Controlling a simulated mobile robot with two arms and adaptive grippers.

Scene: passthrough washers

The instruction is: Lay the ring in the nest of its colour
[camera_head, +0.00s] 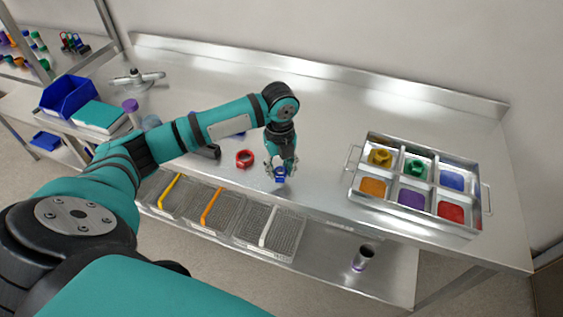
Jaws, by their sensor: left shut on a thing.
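My left gripper (281,168) is shut on a small blue ring (280,175) near the front edge of the steel bench. A red ring (244,159) lies on the bench just left of the gripper. The metal tray (360,198) with coloured nests sits to the right, apart from the gripper. Its blue nest (452,179) is at the back right and looks empty. A yellow ring (380,157) and a green ring (416,168) sit in the other back compartments. The orange nest (372,187), purple nest (411,198) and red nest (451,212) look empty. My right gripper is out of view.
The steel bench (325,110) is clear between gripper and tray. A dark cylinder (208,152) lies by my arm, with blue items partly hidden behind it. Wire baskets (268,232) and a dark cup (362,257) are on the lower shelf. A blue bin (68,96) stands far left.

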